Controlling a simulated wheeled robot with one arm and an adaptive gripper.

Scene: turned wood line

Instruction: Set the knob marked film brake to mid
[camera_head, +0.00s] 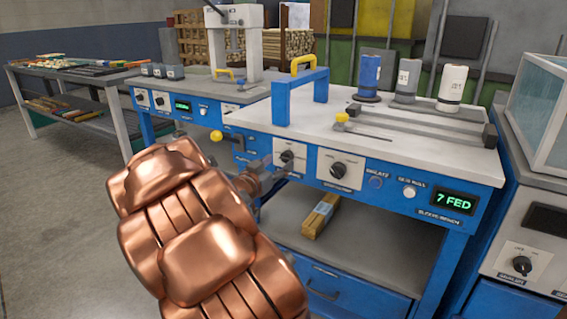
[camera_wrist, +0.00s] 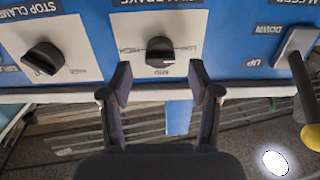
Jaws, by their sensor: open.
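The film brake knob (camera_wrist: 159,52) is black on a pale plate in the wrist view, which is upside down; its label is partly cut off, with "BRAKE" readable. "MID" is printed at the plate's lower edge in that view. I cannot tell surely where its pointer stands. My gripper (camera_wrist: 160,82) is open and empty, its fingertips short of the knob and to either side of it. In the head view the knob (camera_head: 287,156) is the left of two on the blue bench front, with my gripper (camera_head: 272,172) close by, partly hidden behind my arm.
The stop clamp knob (camera_wrist: 42,59) is beside it, right of it in the head view (camera_head: 338,169). A "7 FED" display (camera_head: 454,201) is further right.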

